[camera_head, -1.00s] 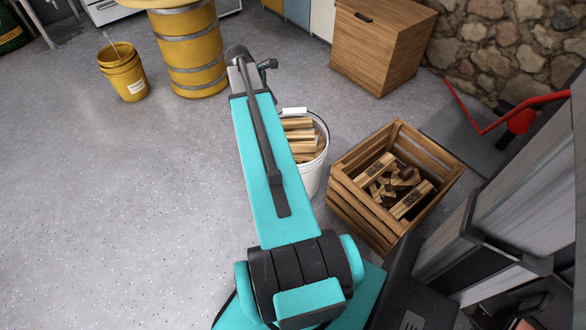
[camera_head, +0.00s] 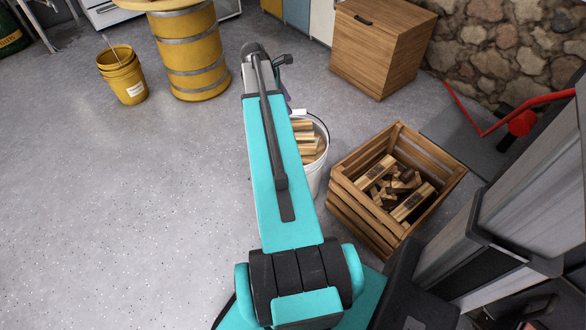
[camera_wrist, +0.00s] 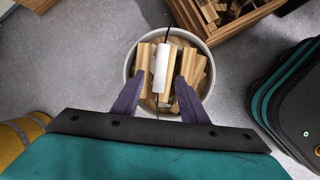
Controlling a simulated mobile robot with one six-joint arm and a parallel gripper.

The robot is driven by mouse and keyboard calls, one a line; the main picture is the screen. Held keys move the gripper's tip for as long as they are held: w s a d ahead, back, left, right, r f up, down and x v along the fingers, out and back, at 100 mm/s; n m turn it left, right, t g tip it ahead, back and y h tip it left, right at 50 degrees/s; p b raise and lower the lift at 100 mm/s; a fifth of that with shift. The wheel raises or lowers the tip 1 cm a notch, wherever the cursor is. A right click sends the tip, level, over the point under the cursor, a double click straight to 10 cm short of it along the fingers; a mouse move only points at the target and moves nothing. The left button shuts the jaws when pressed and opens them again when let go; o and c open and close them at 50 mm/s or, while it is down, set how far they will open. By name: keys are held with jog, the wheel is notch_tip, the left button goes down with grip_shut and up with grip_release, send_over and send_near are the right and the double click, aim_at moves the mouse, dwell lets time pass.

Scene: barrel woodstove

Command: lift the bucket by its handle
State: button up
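The white bucket (camera_head: 314,178) stands on the floor, filled with split wood; my arm hides its left part in the head view. In the wrist view its rim (camera_wrist: 128,68) circles the wood. The handle is raised over the wood, and its white grip (camera_wrist: 161,66) lies lengthwise in the picture. My gripper (camera_wrist: 159,80) is open, with one purple finger on each side of the white grip. Gaps show between the grip and both fingers. I cannot tell the exact height of the fingertips relative to the grip. In the head view my arm mostly hides the gripper.
A slatted wooden crate (camera_head: 343,200) with wood pieces stands close to the right of the bucket. A wooden cabinet (camera_head: 375,55) stands behind. A yellow barrel (camera_head: 190,50) and a yellow bucket (camera_head: 122,78) stand at the back left. The floor at left is clear.

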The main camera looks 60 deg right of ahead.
jog(key=shift+b+x, duration=0.4)
jog(key=shift+x, duration=2.35)
jog(key=shift+b+x, duration=0.7)
jog(key=shift+x, duration=1.95)
jog(key=shift+a, duration=0.1)
jog(key=shift+c, duration=0.4)
grip_shut()
jog(key=shift+r, duration=0.2)
